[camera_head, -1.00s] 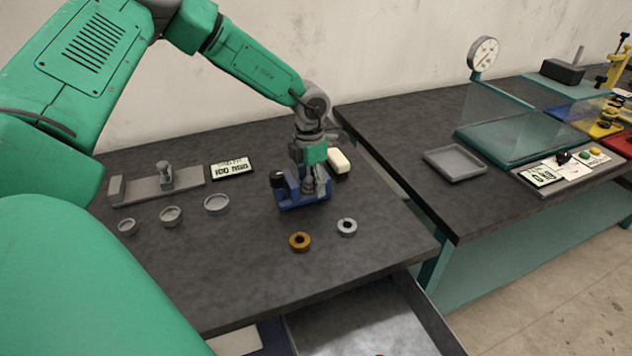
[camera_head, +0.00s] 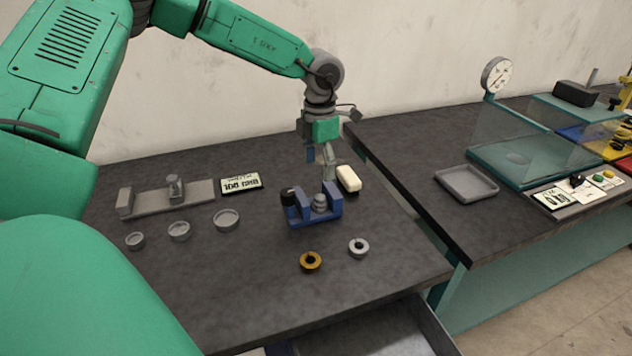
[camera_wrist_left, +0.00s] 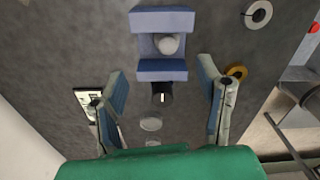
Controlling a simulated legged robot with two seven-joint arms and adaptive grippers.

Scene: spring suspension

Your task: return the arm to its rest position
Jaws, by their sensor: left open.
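My left arm reaches in from the left, and its gripper (camera_head: 320,168) hangs open above and slightly behind the blue holder (camera_head: 298,216). In the left wrist view the two fingers (camera_wrist_left: 160,72) are spread wide with nothing between them. The blue holder (camera_wrist_left: 162,18) lies beyond the fingertips there. A rounded grey piece (camera_head: 319,203) sits in the holder between its blue walls; it also shows in the left wrist view (camera_wrist_left: 168,44). My right gripper is not in view.
A white block (camera_head: 348,179) lies close beside the gripper. An orange ring (camera_head: 310,262) and a grey ring (camera_head: 359,248) lie in front. Several shallow cups, a grey rail fixture (camera_head: 150,197) and a display (camera_head: 241,184) stand left. The right table holds a tray (camera_head: 467,196).

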